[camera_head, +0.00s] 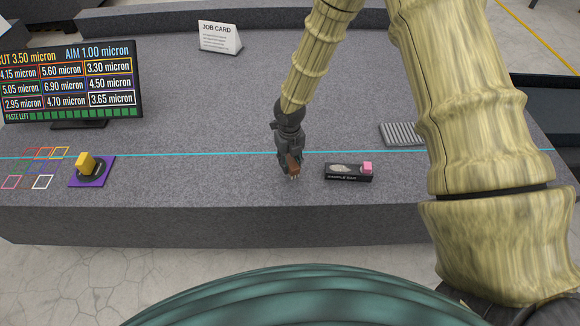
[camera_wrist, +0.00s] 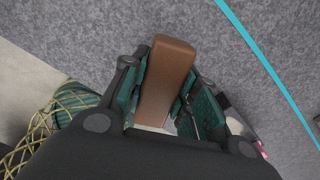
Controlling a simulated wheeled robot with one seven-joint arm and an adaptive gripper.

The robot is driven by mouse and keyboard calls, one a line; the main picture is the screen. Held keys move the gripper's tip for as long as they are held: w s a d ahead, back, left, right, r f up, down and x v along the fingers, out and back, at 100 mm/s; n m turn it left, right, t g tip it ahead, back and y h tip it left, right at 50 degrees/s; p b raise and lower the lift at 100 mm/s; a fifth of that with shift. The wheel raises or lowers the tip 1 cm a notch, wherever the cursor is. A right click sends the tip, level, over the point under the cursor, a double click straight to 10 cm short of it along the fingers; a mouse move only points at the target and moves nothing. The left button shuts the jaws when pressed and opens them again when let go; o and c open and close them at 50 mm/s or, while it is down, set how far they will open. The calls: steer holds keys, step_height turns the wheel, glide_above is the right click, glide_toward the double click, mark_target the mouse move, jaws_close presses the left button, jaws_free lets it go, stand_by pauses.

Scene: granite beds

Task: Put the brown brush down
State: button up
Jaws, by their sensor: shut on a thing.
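The brown brush (camera_wrist: 167,78) is a brown block-like piece between the two fingers of my gripper (camera_wrist: 168,95), which is shut on it. In the head view, my gripper (camera_head: 290,162) points down over the front part of the grey granite bed (camera_head: 220,185). The brush (camera_head: 293,165) shows at the fingertips, with a pale lower end. It is close to the surface, but I cannot tell whether it touches. The black tray (camera_head: 349,177) with a pink block (camera_head: 367,168) and a pale heap lies just right of the gripper, apart from it.
A cyan line (camera_head: 220,153) crosses the bed behind the gripper. A yellow block (camera_head: 86,163) sits on a purple pad (camera_head: 105,174) at left, near coloured squares (camera_head: 42,183). A monitor (camera_head: 78,124), a job card (camera_head: 219,38) and a ribbed grey plate (camera_head: 401,134) stand farther back. Bare granite lies left of the gripper.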

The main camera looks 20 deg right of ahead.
mark_target(290, 158)
steer(key=shift+w+f, duration=0.1)
steer(key=shift+f, duration=1.65)
steer(key=shift+f, duration=0.15)
steer(key=o, duration=1)
step_height(290, 158, up, 12)
steer(key=shift+r, duration=0.2)
